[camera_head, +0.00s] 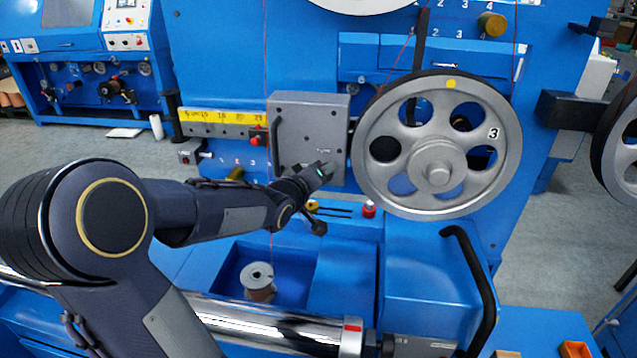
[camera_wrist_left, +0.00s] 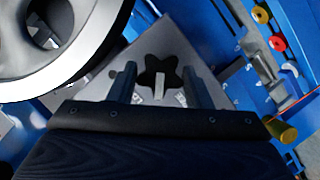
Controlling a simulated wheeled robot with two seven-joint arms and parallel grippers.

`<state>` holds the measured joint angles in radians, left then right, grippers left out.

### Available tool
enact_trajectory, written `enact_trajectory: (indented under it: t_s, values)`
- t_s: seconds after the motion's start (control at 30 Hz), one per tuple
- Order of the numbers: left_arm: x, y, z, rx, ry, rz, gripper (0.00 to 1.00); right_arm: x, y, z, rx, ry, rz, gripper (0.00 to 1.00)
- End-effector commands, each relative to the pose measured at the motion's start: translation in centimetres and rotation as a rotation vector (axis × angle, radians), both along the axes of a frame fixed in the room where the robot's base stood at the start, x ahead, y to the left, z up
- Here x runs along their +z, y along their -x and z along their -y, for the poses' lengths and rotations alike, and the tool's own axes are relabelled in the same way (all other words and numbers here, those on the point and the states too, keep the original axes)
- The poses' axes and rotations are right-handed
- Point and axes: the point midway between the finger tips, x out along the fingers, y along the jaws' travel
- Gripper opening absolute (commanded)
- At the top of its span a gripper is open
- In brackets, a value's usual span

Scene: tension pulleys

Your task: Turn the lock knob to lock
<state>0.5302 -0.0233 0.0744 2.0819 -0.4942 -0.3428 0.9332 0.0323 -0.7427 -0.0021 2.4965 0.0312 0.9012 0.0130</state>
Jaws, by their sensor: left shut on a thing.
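The lock knob (camera_wrist_left: 154,68) is black and star-shaped, on the face of a grey metal box, in the left wrist view. My left gripper (camera_wrist_left: 162,76) has one finger on each side of the knob and is shut on it. A short pale bar (camera_wrist_left: 160,88) shows at the knob's near side. In the head view the grey box (camera_head: 310,120) stands left of the large pulley wheel, and my left gripper (camera_head: 322,172) reaches its lower right part, hiding the knob there. My right gripper is in neither view.
The large spoked pulley wheel (camera_head: 486,162) is close on the right of the box. A red button (camera_head: 256,139) and a yellow scale strip (camera_head: 214,122) are on its left. A spool (camera_head: 258,278) stands in a recess below. A black bent handle (camera_head: 482,290) rises at the lower right.

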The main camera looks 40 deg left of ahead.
Motion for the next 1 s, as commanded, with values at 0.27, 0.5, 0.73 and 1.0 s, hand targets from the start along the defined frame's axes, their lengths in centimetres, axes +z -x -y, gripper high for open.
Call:
enact_trajectory:
  t_s: [0.27,0.5,0.73,1.0]
  values:
    - [0.4,0.0,0.2,-0.001,-0.188,-0.112,0.22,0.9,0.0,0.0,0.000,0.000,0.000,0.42]
    - [0.8,-0.1,0.4,-0.004,-0.355,-0.206,0.22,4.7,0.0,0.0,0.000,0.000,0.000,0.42]
    - [0.7,-0.2,0.5,-0.005,-0.519,-0.293,0.22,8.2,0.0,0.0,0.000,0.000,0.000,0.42]
    - [0.4,-0.2,0.5,-0.003,-0.652,-0.360,0.22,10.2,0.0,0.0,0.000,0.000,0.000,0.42]
